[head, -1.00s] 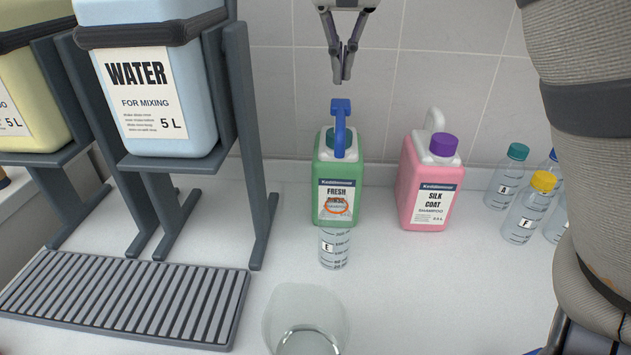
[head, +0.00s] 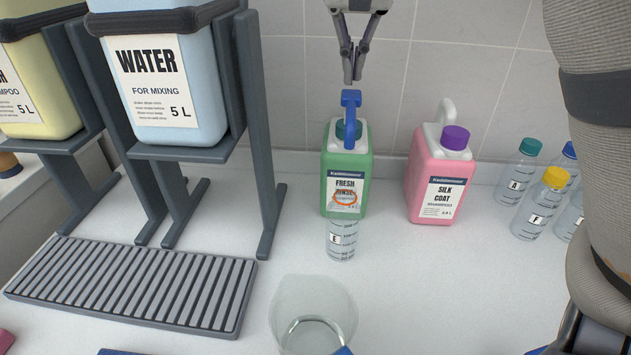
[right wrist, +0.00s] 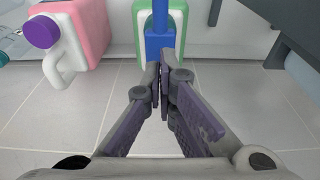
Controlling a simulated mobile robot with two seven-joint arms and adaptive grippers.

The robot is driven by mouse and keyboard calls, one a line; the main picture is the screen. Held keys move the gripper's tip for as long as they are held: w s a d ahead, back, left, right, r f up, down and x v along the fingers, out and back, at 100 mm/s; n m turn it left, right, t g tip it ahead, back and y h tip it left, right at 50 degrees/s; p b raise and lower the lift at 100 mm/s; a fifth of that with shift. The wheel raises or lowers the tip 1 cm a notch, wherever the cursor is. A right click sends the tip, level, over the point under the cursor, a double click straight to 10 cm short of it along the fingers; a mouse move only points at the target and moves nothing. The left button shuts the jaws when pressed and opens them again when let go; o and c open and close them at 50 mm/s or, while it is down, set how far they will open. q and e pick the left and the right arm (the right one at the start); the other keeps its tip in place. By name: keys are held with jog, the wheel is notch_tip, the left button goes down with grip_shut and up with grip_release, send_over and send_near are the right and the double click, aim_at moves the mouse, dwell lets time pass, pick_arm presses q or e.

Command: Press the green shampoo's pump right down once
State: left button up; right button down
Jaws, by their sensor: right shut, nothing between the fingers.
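The green shampoo bottle (head: 334,157), labelled FRESH RINSE, stands upright on the counter near the back wall. Its blue pump (head: 351,100) stands up from the dark teal collar, and its head appears raised. My right gripper (head: 353,79) is shut and empty, pointing down just above the pump head in the head view. A small gap seems to show between the fingertips and the pump. In the right wrist view the closed fingertips (right wrist: 160,72) overlap the blue pump (right wrist: 160,45), so contact there is hard to judge. My left gripper is not in view.
A clear bottle E (head: 342,246) stands right in front of the green shampoo. A pink SILK COAT jug (head: 425,180) is to its right, with several capped bottles beyond. A clear beaker (head: 312,310) stands in front. The WATER tank (head: 205,95) on its stand is left.

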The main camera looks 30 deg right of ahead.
aim_at(351, 93)
jog(key=shift+f, duration=0.1)
dwell(0.5)
jog(key=shift+f, duration=2.45)
jog(key=shift+r, duration=2.55)
jog(key=shift+r, duration=3)
